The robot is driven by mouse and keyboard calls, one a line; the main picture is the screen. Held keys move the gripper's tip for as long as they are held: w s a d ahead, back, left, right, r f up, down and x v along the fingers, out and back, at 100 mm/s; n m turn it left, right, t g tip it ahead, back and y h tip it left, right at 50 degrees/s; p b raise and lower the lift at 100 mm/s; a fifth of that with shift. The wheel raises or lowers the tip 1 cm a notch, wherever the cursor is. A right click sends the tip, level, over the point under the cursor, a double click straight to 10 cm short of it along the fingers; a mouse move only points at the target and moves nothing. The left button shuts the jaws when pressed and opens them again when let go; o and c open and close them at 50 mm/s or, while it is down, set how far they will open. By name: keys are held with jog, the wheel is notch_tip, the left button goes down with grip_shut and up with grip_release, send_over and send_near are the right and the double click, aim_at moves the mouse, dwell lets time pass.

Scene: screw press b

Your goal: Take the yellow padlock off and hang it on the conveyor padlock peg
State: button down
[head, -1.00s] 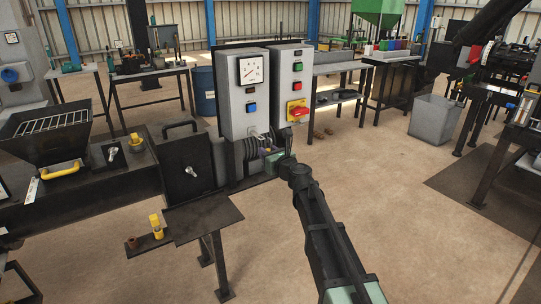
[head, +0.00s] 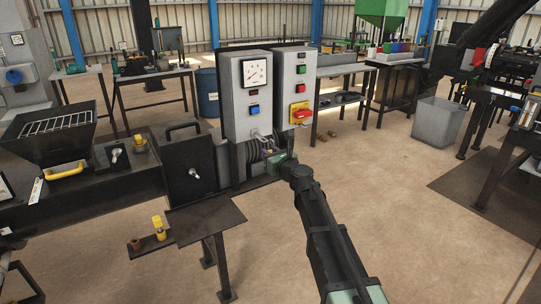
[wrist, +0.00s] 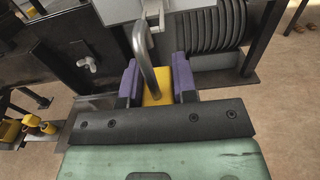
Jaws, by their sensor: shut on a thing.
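The yellow padlock (wrist: 157,97) is between the purple jaws of my gripper (wrist: 156,85) in the wrist view. My gripper is shut on its body. Its grey metal shackle (wrist: 146,60) rises above the jaws, close to the light metal fitting (wrist: 153,8) under a grey box. I cannot tell whether the shackle still passes through that fitting. In the head view my gripper (head: 269,155) is just below the grey control box with the dial (head: 246,95); the padlock is too small to make out there. I cannot identify the conveyor padlock peg.
A second control box (head: 292,85) with a red-and-yellow switch stands to the right. A black coil (wrist: 206,30) lies close behind the jaws. A small dark table (head: 207,219) stands at lower left, beside a shelf with a yellow object (head: 158,228). Open floor lies to the right.

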jog(key=shift+x, duration=1.1)
jog(key=shift+w, duration=0.1)
jog(key=shift+w+a, duration=0.4)
jog(key=shift+w, duration=0.15)
dwell(0.3)
jog(key=shift+f, duration=0.1)
jog(key=shift+f+b, duration=0.6)
jog(key=shift+b, duration=0.15)
